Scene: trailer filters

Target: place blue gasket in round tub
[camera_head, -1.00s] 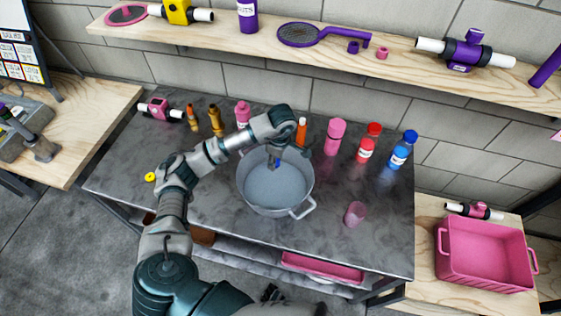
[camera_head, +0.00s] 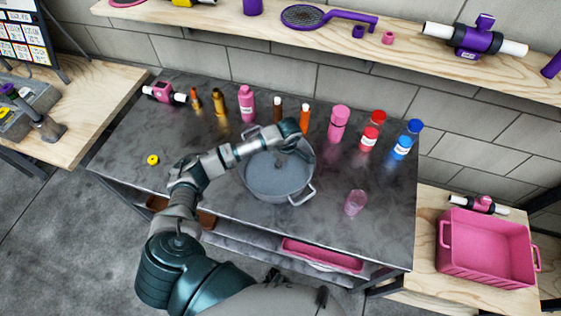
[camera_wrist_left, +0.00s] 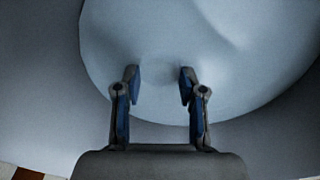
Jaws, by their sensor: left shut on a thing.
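The round tub (camera_head: 272,187) is a grey pot with side handles on the dark table. My left arm reaches over its far rim. My left gripper (camera_head: 280,161) points down inside the tub. In the left wrist view, the gripper (camera_wrist_left: 159,80) has its blue-padded fingers a small gap apart, over the tub's pale inside (camera_wrist_left: 230,60). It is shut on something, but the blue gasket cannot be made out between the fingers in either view. My right gripper is not in view.
A pink bottle (camera_head: 247,103), a red-capped bottle (camera_head: 371,130) and a blue-capped bottle (camera_head: 406,140) stand behind the tub. A pink cup (camera_head: 355,203) stands to its right. A yellow ring (camera_head: 153,160) lies at left. The table's front left is clear.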

